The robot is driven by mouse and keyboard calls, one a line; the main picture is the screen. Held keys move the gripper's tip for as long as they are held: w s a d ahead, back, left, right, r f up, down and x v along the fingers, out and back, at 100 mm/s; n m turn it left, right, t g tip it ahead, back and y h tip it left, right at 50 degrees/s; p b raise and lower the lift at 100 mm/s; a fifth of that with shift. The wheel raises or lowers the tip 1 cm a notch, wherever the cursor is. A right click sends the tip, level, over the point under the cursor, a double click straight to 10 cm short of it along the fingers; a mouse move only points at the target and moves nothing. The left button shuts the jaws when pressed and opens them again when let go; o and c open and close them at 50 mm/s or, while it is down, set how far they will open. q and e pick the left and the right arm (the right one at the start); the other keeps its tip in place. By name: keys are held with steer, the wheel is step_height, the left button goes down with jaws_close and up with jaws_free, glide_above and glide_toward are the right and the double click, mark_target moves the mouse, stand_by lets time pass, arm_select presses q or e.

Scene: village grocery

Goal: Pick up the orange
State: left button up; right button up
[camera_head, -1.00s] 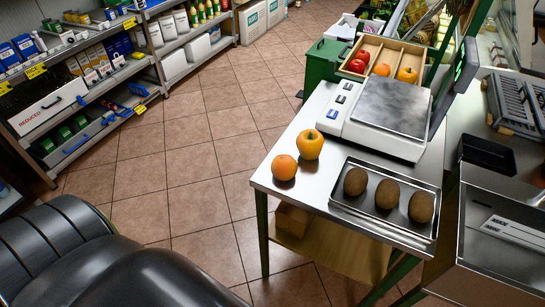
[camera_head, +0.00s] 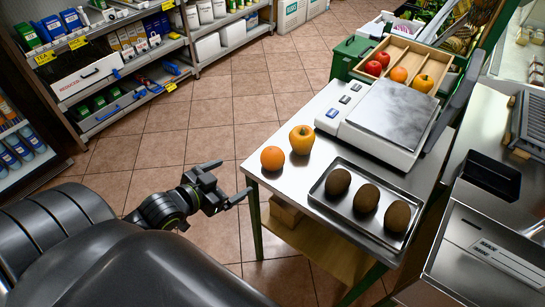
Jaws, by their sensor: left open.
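An orange (camera_head: 272,159) sits on the near left corner of the steel table (camera_head: 300,187). My left gripper (camera_head: 246,188) is in front and to the left of the orange, off the table's edge. A second orange fruit (camera_head: 398,75) lies in the wooden divided box at the back. My right gripper is not in view.
A steel tray with several brown kiwis (camera_head: 367,198) lies right of the orange. A scale (camera_head: 385,120) stands behind it. Shelves (camera_head: 110,75) stand at the left beyond open floor.

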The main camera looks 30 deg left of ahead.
mark_target(266, 161)
arm_select(q)
steer(key=x, duration=1.1)
steer(key=shift+w, duration=0.1)
steer(key=x, duration=0.2)
steer(key=p+x, duration=0.1)
steer(key=x, duration=0.1)
steer(key=shift+w+d, duration=0.1)
steer(key=shift+d, duration=0.2)
steer(key=shift+w+f, duration=0.3)
steer(key=shift+w, duration=0.2)
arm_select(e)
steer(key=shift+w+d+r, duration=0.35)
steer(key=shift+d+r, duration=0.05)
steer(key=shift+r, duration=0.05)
arm_select(q)
steer(key=shift+c, duration=0.3)
